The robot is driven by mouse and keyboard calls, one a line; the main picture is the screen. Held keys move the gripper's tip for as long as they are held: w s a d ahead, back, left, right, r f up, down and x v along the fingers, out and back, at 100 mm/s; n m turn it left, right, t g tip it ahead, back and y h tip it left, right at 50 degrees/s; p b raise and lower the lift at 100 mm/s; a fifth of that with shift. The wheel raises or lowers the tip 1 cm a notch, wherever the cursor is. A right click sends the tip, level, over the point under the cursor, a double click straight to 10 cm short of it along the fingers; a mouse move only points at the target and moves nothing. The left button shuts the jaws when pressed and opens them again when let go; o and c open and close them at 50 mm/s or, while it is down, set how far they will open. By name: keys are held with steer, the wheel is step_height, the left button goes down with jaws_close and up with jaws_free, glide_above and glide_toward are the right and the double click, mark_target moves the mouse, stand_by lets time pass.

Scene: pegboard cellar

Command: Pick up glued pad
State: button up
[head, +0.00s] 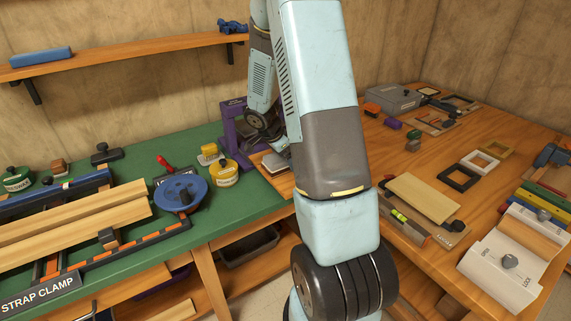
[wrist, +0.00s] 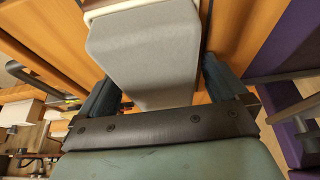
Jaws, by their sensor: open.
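The glued pad appears to be the grey tapered block (wrist: 150,45) with a pale edge at its top in the wrist view. A small grey pad (head: 274,161) also shows on a wooden board in the head view, partly hidden by my arm. My gripper (wrist: 158,75) is open, with one dark finger on each side of the grey block. The block lies between the fingers, and a gap shows beside the right finger. I cannot tell whether the left finger touches it. In the head view my arm hides the fingertips.
A purple stand (head: 232,125) is close beside the pad; purple also shows at right in the wrist view (wrist: 290,50). A yellow tin (head: 224,173) and blue round clamp (head: 181,192) stand to the left on the green bench (head: 245,208). The wooden bench at right is crowded.

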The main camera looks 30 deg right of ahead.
steer(key=shift+c, duration=0.4)
steer(key=c, duration=1)
steer(key=shift+r, duration=0.1)
